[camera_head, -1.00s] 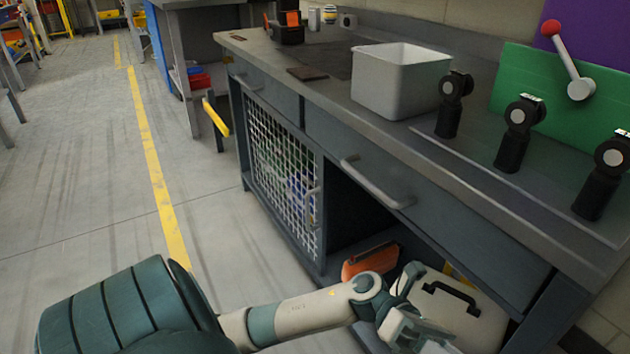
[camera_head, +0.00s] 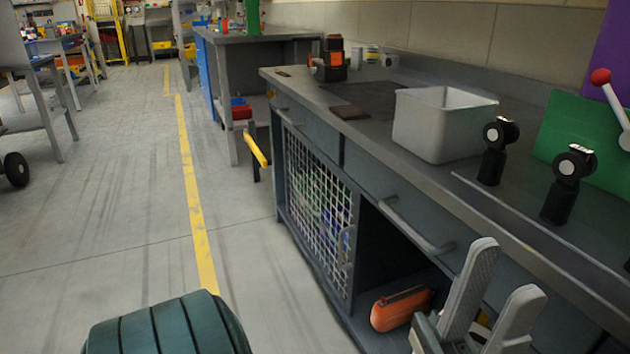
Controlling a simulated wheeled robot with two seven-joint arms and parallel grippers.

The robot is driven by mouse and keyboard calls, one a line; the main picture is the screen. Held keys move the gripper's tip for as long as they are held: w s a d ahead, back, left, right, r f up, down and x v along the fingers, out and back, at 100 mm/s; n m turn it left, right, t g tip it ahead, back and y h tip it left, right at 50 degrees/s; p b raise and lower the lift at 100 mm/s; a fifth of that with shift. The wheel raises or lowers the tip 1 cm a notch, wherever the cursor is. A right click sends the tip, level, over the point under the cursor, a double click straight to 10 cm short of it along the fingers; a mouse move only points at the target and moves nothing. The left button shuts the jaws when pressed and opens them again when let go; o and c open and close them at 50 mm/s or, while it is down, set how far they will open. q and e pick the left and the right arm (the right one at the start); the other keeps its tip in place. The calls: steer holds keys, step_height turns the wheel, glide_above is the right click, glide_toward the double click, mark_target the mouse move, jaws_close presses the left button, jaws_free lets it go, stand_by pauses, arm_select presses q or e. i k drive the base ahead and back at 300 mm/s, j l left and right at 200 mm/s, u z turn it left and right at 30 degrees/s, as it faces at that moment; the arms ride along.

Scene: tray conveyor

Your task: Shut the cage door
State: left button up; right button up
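The cage door (camera_head: 318,202) is a white wire-mesh panel in the front of the grey workbench, with coloured items dimly visible behind it. A small upright handle (camera_head: 346,246) is at its right edge. Right of the mesh, the dark lower compartment (camera_head: 375,250) is uncovered. My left gripper (camera_head: 507,269) is at the lower right, its two pale fingers pointing up and spread apart with nothing between them. It is right of the door, apart from it, in front of the compartment's right part. My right gripper is not in view.
An orange object (camera_head: 400,307) lies low in the compartment, left of my gripper. A long drawer handle (camera_head: 415,228) sticks out above. On the bench top (camera_head: 375,140) are a grey bin (camera_head: 440,128) and black upright devices (camera_head: 565,186).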

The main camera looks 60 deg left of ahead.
mark_target(348, 304)
steer(key=j+u, duration=0.15)
steer(key=u, duration=0.3)
steer(key=j+u, duration=0.15)
steer(key=u, duration=0.25)
steer(key=j+u, duration=0.15)
steer(key=u, duration=0.3)
steer(key=j+u, duration=0.1)
steer(key=u, duration=0.35)
steer(key=i, duration=0.05)
